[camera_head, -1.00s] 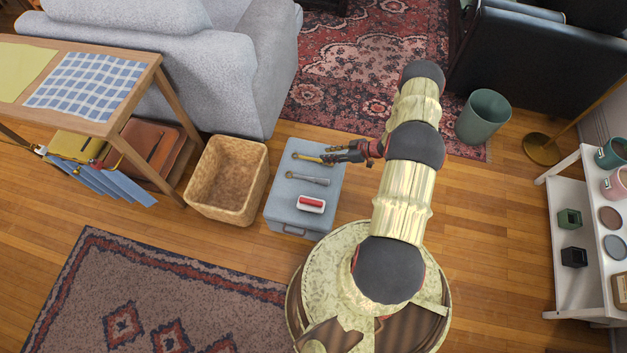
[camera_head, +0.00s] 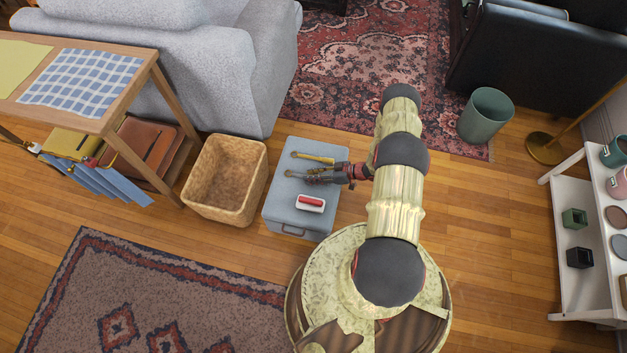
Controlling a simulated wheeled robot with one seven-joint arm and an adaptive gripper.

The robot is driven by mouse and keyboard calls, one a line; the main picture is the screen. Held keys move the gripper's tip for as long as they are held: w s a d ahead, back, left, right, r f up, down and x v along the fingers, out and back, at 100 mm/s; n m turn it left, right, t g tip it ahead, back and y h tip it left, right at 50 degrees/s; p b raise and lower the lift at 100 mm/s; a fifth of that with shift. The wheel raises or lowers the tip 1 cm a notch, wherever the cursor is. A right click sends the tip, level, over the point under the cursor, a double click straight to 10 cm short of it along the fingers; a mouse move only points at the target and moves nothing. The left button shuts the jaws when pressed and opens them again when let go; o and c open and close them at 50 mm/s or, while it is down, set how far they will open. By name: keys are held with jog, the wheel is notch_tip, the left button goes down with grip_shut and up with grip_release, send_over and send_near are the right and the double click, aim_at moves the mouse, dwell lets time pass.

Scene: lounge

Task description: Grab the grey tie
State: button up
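On the grey-blue box (camera_head: 277,210) lies a slim grey item with a rounded left end (camera_head: 292,173). It is the only loose grey item on the lid and looks more like a tool than a tie; it is too small to be sure. My gripper (camera_head: 312,179) reaches in from the right, low over this item, and hides most of it. The fingers point left. I cannot tell whether they are open or shut, or whether they touch it. A similar yellow item (camera_head: 315,158) lies just behind, and a white-and-red brush-like item (camera_head: 310,203) lies in front.
A wicker basket (camera_head: 223,212) stands left of the box. A wooden table (camera_head: 150,75) with blue strips hanging below is farther left. A grey sofa (camera_head: 235,95) stands behind. A green bin (camera_head: 486,115) and white shelf (camera_head: 560,240) are at right.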

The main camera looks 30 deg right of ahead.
jog(key=shift+s+a+f, duration=0.1)
jog(key=shift+a+f, duration=0.2)
jog(key=shift+a, duration=0.05)
jog(key=shift+c, duration=0.5)
jog(key=c, duration=0.5)
grip_shut()
